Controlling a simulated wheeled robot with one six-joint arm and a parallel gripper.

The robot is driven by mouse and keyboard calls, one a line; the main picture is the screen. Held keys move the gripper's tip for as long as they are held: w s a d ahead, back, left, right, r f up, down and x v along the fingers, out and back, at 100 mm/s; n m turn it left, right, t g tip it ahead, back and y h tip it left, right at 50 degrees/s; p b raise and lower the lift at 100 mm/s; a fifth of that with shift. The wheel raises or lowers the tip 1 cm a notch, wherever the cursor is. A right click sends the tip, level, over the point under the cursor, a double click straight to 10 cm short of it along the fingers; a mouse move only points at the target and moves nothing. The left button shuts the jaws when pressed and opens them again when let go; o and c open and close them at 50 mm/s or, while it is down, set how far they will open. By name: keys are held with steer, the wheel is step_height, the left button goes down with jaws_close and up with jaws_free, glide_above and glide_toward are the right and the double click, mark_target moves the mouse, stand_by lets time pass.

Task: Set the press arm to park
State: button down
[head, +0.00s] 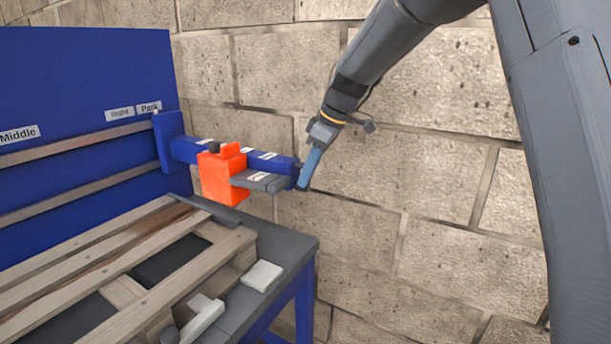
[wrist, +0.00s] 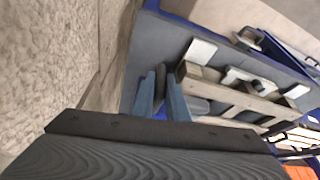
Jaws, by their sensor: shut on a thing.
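The blue press arm (head: 184,149) sticks out from the tall blue panel (head: 90,75) in the head view. Its mount stands at the right end of the rails, just beside and below the Park label (head: 149,107). An orange block (head: 222,178) sits on the arm, with a grey plate (head: 260,181) beside it. My gripper (head: 308,172) is at the arm's outer end, its blue fingers pointing down. In the wrist view my gripper (wrist: 161,98) has a dark handle piece (wrist: 160,82) between its fingers. The fingers partly hide this handle.
The Right label (head: 120,113) and Middle label (head: 19,134) are farther left on the panel. Below the arm, a wooden pallet (head: 120,270) lies on a grey table with a white block (head: 262,276). A block wall (head: 420,180) stands behind and right.

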steer(key=shift+w, duration=0.2)
steer(key=c, duration=1.8)
jaws_free()
steer(key=shift+w+d, duration=0.1)
steer(key=shift+o, duration=0.2)
steer(key=b+v, duration=0.1)
steer(key=v, duration=0.6)
steer(key=shift+d+r, duration=0.2)
steer(key=shift+r, duration=0.2)
steer(key=s+d+f+m+h, duration=0.2)
steer(key=s+d+f+m, duration=0.5)
steer(key=s, duration=0.8)
steer(key=s+d+f+m+h, duration=0.2)
steer(key=s+d+f+m, duration=0.6)
steer(key=s+d+f, duration=0.5)
step_height(320, 180, down, 3)
steer(key=s, duration=0.3)
steer(key=shift+d+f+g, duration=0.2)
steer(key=shift+d+g, duration=0.05)
steer(key=shift+g, duration=0.15)
